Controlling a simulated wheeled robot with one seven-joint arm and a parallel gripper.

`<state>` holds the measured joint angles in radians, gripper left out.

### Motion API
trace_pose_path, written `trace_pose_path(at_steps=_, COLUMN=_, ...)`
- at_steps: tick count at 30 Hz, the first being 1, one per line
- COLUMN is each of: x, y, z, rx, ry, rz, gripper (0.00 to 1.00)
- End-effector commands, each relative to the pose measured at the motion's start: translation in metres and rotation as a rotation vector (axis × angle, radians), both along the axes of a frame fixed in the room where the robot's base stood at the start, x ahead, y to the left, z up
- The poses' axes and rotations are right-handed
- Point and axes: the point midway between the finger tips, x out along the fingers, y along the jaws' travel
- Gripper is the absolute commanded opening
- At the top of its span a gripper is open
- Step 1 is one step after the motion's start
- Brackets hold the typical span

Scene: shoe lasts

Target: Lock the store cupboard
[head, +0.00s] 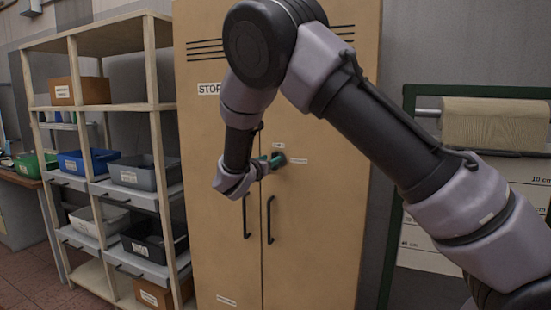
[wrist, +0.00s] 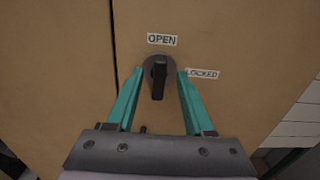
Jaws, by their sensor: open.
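The tan store cupboard (head: 320,220) stands shut, its two doors meeting at a narrow seam. A dark round lock knob (wrist: 158,76) with a black grip bar sits on the right door. The bar stands upright in the wrist view, in line with the OPEN label (wrist: 162,40) above it. The LOCKED label (wrist: 202,73) is to the knob's right. My gripper (wrist: 161,78) is open, with one teal finger on each side of the knob. I cannot tell whether either finger touches it. In the head view, my gripper (head: 268,163) is at the knob (head: 279,158).
Two black door handles (head: 246,216) hang below the knob, either side of the seam. A wooden shelf (head: 110,107) with several bins stands left of the cupboard. A green-framed board with a paper roll (head: 495,124) is on the right.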

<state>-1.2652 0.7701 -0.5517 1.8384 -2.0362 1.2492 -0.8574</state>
Motion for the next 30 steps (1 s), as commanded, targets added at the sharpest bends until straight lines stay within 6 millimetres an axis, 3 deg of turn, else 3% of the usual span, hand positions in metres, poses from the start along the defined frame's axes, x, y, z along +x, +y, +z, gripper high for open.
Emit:
trace_pose_path(at_steps=7, x=0.033, y=-0.012, z=0.0, rx=0.002, ry=-0.001, rz=-0.002, gripper=0.53)
trace_pose_path(at_steps=19, x=0.04, y=-0.015, z=0.0, rx=0.002, ry=0.0, rz=0.0, gripper=0.53)
trace_pose_path(at_steps=23, x=0.04, y=-0.015, z=0.0, rx=0.002, ry=0.0, rz=0.0, gripper=0.03)
trace_pose_path(at_steps=30, x=0.04, y=-0.015, z=0.0, rx=0.006, ry=-0.001, rz=0.0, gripper=0.0)
